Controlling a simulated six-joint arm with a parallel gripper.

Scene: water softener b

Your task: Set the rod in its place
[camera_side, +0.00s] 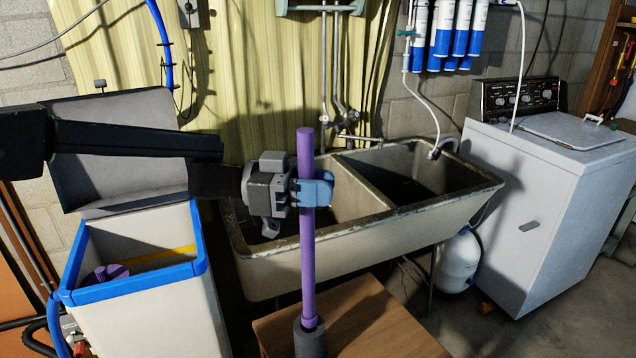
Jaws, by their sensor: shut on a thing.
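The rod (307,245) is long, purple and held upright in the middle of the side view. My gripper (316,190) comes in from the left and is shut on the rod's upper half. The rod's lower end meets a dark grey cylindrical holder (309,340) on a wooden table. I cannot tell from this angle whether the rod's end sits inside the holder or just above or in front of it. At the left, an open white tank with a blue rim (140,284) has a purple round part (106,273) and a yellow strip (165,258) inside.
The wooden table (375,318) is clear to the right of the holder. A double concrete sink (400,222) stands close behind my gripper. The tank's grey lid (120,150) stands raised at the left. A white washing machine (550,180) and blue-white filters (455,35) are at the right.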

